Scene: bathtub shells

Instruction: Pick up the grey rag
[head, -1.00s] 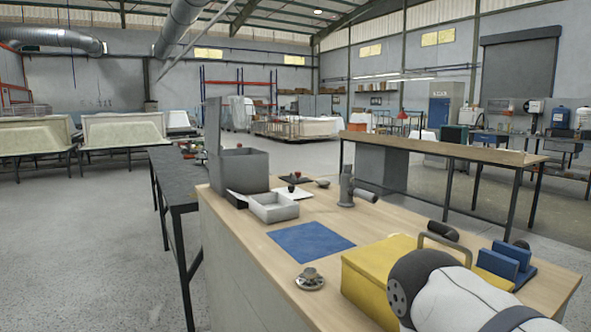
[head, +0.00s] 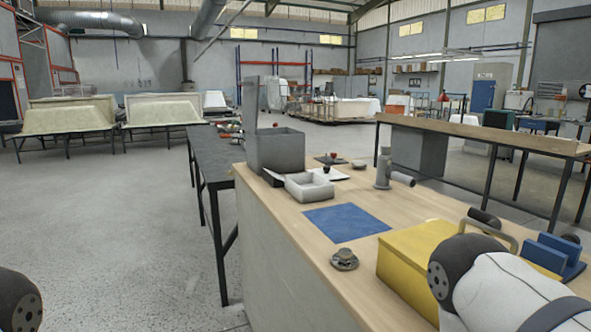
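I cannot make out a grey rag in the head view. The nearest worktop (head: 430,203) is light wood and carries several objects, none clearly a rag. A flat blue mat (head: 346,223) lies on it. Neither of my grippers is in the picture. Only parts of my arms show, at the bottom right and bottom left corners.
A dark bench (head: 213,163) stands behind. Bathtub shells (head: 68,116) stand far left. Left floor is clear.

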